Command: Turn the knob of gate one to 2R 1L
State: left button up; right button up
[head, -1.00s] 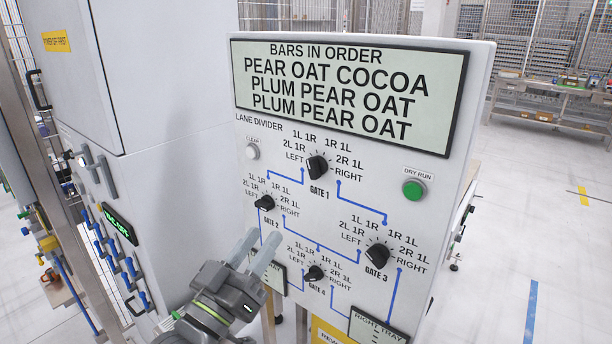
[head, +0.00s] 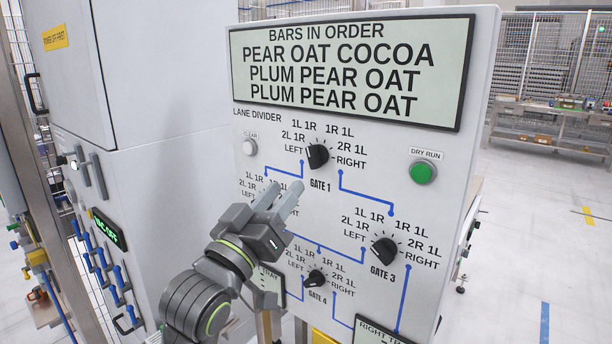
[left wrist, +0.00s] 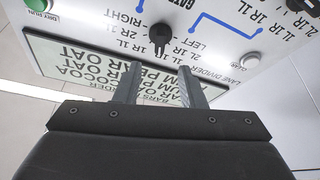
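The black gate 1 knob (head: 317,156) sits on the white panel below the display, ringed by labels from LEFT to RIGHT, with 2R 1L at its right. Its exact pointer direction is too small to tell. It also shows in the left wrist view (left wrist: 159,36), beyond the gap between my fingertips. My left gripper (head: 284,194) is below and left of this knob in the head view, apart from it. Its two fingers stand apart with nothing between them, as the left wrist view (left wrist: 160,70) shows. My left gripper hides the gate 2 knob. My right gripper is not in view.
The gate 3 knob (head: 384,251) and gate 4 knob (head: 315,278) are lower on the panel. A green dry run button (head: 422,172) is at the right, a white clear button (head: 249,147) at the left. The display (head: 350,72) lists bars. A grey cabinet (head: 165,130) stands left.

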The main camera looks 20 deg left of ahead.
aim_at(310, 157)
pick_arm(q)
jog(key=p+x, duration=0.2)
jog(key=x, duration=0.5)
jog(key=shift+w+r, duration=0.1)
jog(key=shift+r, duration=0.05)
jog(key=shift+w+d+r+p, duration=0.15)
jog(key=shift+w+p, duration=0.2)
jog(key=shift+w, duration=0.3)
grip_shut()
